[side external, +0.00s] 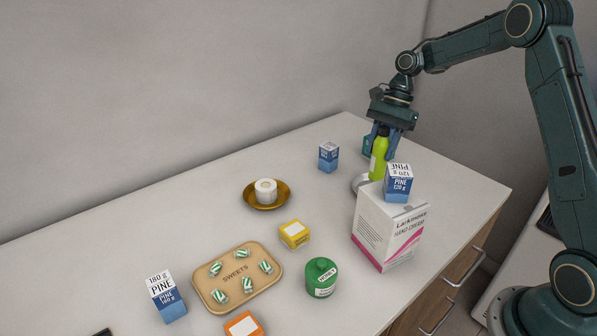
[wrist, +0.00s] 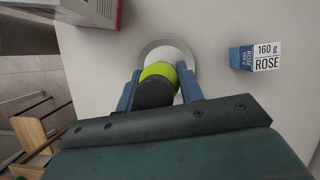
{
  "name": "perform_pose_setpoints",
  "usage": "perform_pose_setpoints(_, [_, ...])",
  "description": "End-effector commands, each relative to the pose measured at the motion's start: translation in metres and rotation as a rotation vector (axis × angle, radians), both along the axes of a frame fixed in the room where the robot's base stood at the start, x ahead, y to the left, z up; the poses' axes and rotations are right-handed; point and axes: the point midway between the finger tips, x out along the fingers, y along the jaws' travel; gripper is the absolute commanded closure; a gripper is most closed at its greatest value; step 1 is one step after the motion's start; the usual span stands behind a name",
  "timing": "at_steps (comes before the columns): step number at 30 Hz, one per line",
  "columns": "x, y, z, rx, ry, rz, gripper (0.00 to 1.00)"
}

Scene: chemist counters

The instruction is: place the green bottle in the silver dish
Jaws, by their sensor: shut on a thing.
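The lime-green bottle (side external: 379,162) with a black cap is upright between the blue fingers of my gripper (side external: 381,146), which is shut on it. In the wrist view, my gripper (wrist: 158,88) holds the bottle (wrist: 159,71) from above. The silver dish (side external: 360,184) is under or just beside the bottle, partly hidden by a white carton. In the wrist view, the dish's grey rim (wrist: 151,46) shows around the far side of the bottle. I cannot tell whether the bottle's base touches the dish.
The tall white hand-cream carton (side external: 378,232), with a blue-white Pine box (side external: 398,186) on top, stands close in front of the dish. A small blue box (side external: 328,157), a brass dish (side external: 251,203) with a white roll and a green jar (side external: 321,282) stand farther left.

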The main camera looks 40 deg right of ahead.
Motion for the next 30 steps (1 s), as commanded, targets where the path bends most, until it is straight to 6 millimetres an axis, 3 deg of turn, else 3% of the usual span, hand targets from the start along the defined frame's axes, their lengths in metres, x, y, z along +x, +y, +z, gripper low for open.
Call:
perform_pose_setpoints(5, [0.0, 0.0, -0.006, 0.0, 0.0, 0.0, 0.88])
perform_pose_setpoints(15, [0.0, 0.0, -0.038, -0.001, 0.0, 0.0, 0.88])
perform_pose_setpoints(28, [0.0, 0.0, -0.042, -0.001, -0.001, 0.001, 0.88])
perform_pose_setpoints(29, [0.0, 0.0, -0.043, -0.001, -0.001, 0.001, 0.61])
perform_pose_setpoints(30, [0.0, 0.0, -0.043, -0.001, -0.001, 0.001, 0.53])
